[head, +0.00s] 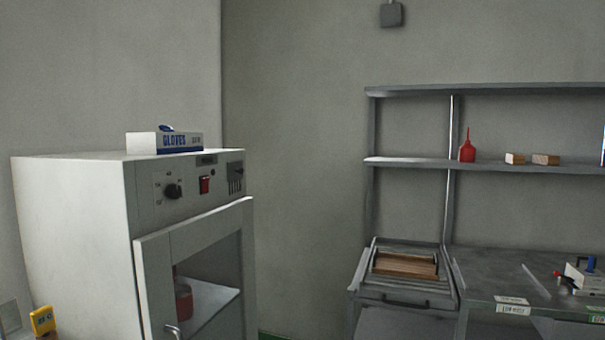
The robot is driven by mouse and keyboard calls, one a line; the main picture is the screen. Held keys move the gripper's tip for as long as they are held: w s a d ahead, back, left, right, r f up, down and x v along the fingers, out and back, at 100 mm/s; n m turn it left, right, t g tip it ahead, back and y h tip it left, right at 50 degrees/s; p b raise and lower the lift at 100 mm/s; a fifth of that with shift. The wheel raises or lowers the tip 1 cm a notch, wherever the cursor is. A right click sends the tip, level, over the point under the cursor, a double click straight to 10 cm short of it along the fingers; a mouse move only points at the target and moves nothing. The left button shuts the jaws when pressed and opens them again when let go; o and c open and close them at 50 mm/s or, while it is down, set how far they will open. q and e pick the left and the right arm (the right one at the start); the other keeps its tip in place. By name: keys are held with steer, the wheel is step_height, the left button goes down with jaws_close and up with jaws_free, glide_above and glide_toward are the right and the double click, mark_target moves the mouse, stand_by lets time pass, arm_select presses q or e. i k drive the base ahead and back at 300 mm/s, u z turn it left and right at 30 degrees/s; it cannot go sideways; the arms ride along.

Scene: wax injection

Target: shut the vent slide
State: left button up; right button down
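A pale grey cabinet (75,215) with a glazed door stands at the left. On the right end of its control panel is a small dark vent slide (236,178) with several vertical slots below it. The slide is too small to tell how far open it is. A dark round knob (173,191) and a red switch (204,184) sit to its left on the same panel. Neither of my grippers shows in the head view.
A glove box (165,142) lies on the cabinet top. The cabinet door (155,285) has a handle (174,331) low at its left. At the right stand a metal shelf (420,162) with a red bottle (467,147), and a workbench (490,275). Bare wall lies between.

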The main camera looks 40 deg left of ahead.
mark_target(236, 169)
steer(key=z, duration=0.55)
steer(key=i, duration=0.85)
steer(key=u, duration=0.75)
steer(key=i, duration=1.4)
steer(key=u, duration=1.25)
